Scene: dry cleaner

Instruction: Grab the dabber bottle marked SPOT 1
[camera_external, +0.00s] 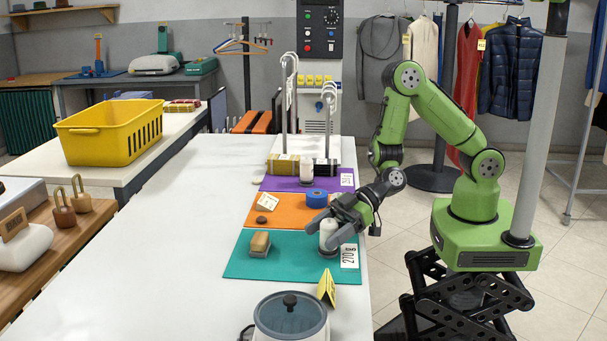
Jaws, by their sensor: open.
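A small white bottle (327,231) stands upright on the teal mat (290,270), near its right side. A second whitish bottle (306,166) stands on the purple mat (275,184) farther back. Both look like dabber bottles, but no SPOT 1 marking is legible on either. My gripper (317,238) is open and reaches in low from the right over the teal mat. Its two grey fingers appear on either side of the nearer bottle and partly hide it. I cannot tell whether they touch it.
A brush-like block (260,243) sits left on the teal mat. The orange mat (290,221) holds a blue roll (317,198) and a white tag. A yellow tent card (326,288) and a lidded grey pot (290,316) stand in front. The table's left side is clear.

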